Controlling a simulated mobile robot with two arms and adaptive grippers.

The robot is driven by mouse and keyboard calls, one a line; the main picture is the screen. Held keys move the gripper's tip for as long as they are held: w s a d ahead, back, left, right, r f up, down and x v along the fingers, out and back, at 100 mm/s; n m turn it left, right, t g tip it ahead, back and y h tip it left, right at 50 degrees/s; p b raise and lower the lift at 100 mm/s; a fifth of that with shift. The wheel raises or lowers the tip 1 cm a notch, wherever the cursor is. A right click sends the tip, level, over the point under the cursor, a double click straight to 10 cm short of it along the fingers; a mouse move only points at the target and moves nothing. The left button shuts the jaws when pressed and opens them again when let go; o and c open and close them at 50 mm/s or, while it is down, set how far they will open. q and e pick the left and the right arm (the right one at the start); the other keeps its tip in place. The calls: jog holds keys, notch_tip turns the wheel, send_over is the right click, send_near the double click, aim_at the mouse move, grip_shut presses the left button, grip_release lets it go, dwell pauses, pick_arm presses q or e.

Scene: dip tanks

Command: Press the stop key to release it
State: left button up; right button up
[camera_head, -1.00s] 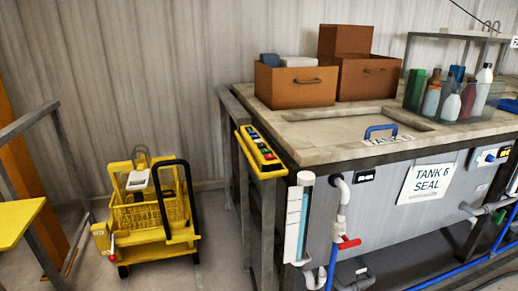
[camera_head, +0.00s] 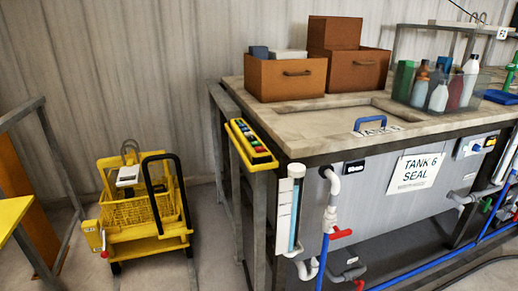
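A yellow key panel (camera_head: 250,144) is fixed on the grey frame at the left end of the tank marked "TANK 6 SEAL". It carries a row of small coloured keys, green, red and dark ones among them. The keys are too small to read, so I cannot tell which is the stop key or whether one is pressed in. Neither of my grippers is in view.
A yellow cart (camera_head: 142,208) stands on the floor left of the tank (camera_head: 375,185). Brown boxes (camera_head: 285,78) and a clear bin of bottles (camera_head: 405,95) sit on top. A white pipe with a red valve handle (camera_head: 340,234) runs down the front. Floor between cart and tank is clear.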

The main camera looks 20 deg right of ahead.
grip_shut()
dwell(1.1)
